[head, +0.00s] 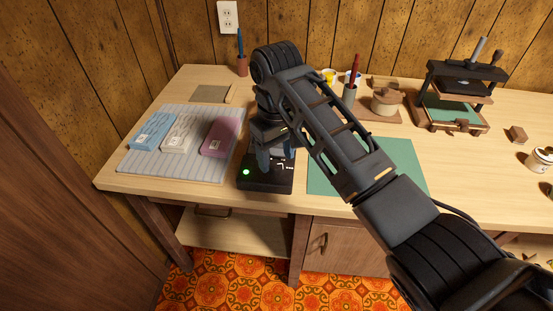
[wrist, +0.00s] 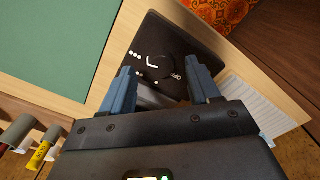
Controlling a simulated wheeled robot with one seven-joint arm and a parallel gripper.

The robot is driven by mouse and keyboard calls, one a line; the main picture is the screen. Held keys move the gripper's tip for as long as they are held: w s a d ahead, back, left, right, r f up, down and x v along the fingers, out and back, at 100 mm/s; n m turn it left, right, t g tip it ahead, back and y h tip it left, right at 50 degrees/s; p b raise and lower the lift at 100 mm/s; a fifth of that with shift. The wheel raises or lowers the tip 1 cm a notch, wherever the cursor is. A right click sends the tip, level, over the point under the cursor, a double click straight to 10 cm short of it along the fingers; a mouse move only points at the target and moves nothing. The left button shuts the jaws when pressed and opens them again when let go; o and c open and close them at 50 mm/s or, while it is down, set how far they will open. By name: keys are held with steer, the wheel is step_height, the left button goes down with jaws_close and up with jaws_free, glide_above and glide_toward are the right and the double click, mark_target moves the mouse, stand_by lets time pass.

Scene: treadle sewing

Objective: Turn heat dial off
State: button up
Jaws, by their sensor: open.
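The heat unit is a low black box (head: 262,184) with a lit green lamp, near the table's front edge. In the wrist view its dark top (wrist: 190,42) shows white marks, including lettering that looks like OFF upside down. The dial cannot be clearly told from the dark top; a white angled mark (wrist: 152,62) shows between my fingers. My gripper (head: 275,166) points down over the box, and in the wrist view (wrist: 161,72) its two blue-grey fingers are apart. Nothing is visibly gripped. Whether the fingers touch the dial cannot be told. My arm hides part of the box.
A grey ribbed mat (head: 140,170) with blue, white and purple packets lies left of the box. A green mat (head: 400,170) lies right. A press (head: 455,95) and a cup with a red-handled tool (head: 349,92) stand behind to the right.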

mark_target(275, 167)
steer(key=shift+f, duration=1.2)
steer(key=c, duration=1)
steer(key=shift+c, duration=0.2)
